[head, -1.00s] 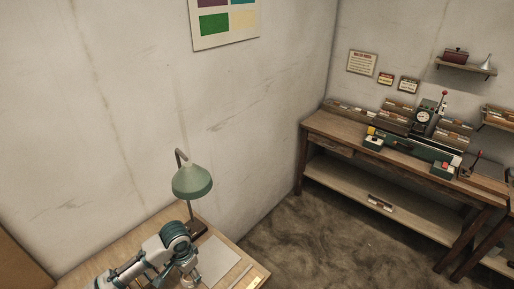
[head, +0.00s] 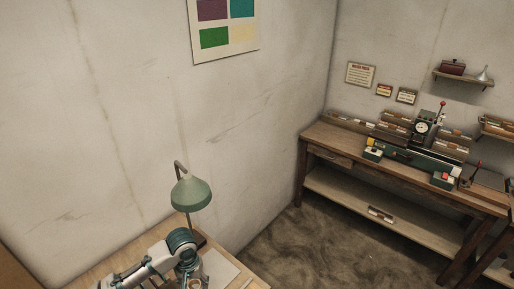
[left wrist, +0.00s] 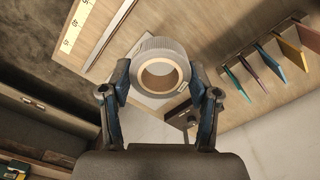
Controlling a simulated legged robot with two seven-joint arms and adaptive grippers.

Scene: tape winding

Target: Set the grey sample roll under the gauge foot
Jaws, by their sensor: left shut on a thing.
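The grey sample roll (left wrist: 160,50), a short ribbed cylinder with a pale tan core, sits between the fingertips of my left gripper (left wrist: 160,82) in the left wrist view. The gripper is shut on it, one finger on each side, and I look into its open bore. In the head view my left gripper (head: 193,276) is at the bottom edge, over the near table beside the lamp, and the roll is barely visible there. The gauge foot cannot be made out in either view. My right gripper is not in view.
A green lamp (head: 190,193) stands close behind my left arm. The left wrist view shows a yellow ruler (left wrist: 78,25), a metal strip (left wrist: 110,36) and several coloured plates (left wrist: 270,68). A far bench (head: 325,143) carries a machine with a dial (head: 422,127).

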